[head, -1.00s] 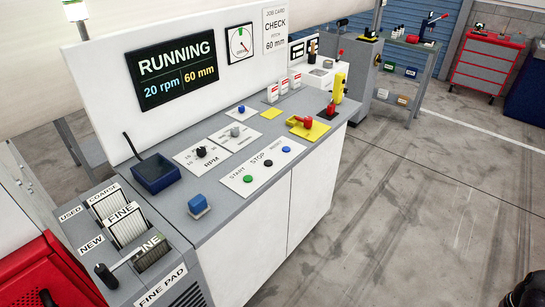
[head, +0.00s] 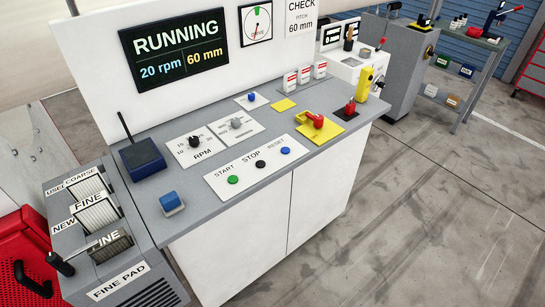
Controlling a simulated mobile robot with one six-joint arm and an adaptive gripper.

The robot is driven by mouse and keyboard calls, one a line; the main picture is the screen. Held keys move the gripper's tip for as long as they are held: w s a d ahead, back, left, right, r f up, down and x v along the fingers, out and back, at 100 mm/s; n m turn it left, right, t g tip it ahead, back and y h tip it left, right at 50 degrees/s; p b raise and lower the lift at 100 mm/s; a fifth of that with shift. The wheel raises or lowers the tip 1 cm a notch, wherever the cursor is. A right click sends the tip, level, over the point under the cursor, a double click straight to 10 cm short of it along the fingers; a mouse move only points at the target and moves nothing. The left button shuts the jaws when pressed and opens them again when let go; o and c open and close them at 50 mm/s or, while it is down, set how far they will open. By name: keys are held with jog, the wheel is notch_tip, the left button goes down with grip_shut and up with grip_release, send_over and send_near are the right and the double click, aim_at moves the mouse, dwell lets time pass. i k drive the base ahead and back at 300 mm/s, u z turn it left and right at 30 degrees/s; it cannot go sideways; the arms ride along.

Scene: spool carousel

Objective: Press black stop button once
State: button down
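The black stop button (head: 258,164) sits on a white label plate (head: 221,188) near the front of the grey counter. It is between the green start button (head: 233,179) and the blue reset button (head: 286,150), under the printed word STOP. The display (head: 174,48) on the white back panel reads RUNNING, 20 rpm, 60 mm. My gripper is not in view, so its state and its distance from the button do not show.
A black RPM knob (head: 193,142) and a grey knob (head: 236,123) stand behind the buttons. A blue block (head: 171,203) lies to the left. A red lever on a yellow plate (head: 321,142) is to the right. Open floor (head: 430,220) lies in front and right.

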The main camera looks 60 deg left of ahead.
aim_at(260, 164)
jog(key=z, duration=0.05)
jog(key=i, duration=0.5)
jog(key=z, duration=0.6)
jog(key=k, duration=0.15)
jog(key=u, duration=2.65)
jog(key=i, duration=0.6)
jog(key=u, duration=0.15)
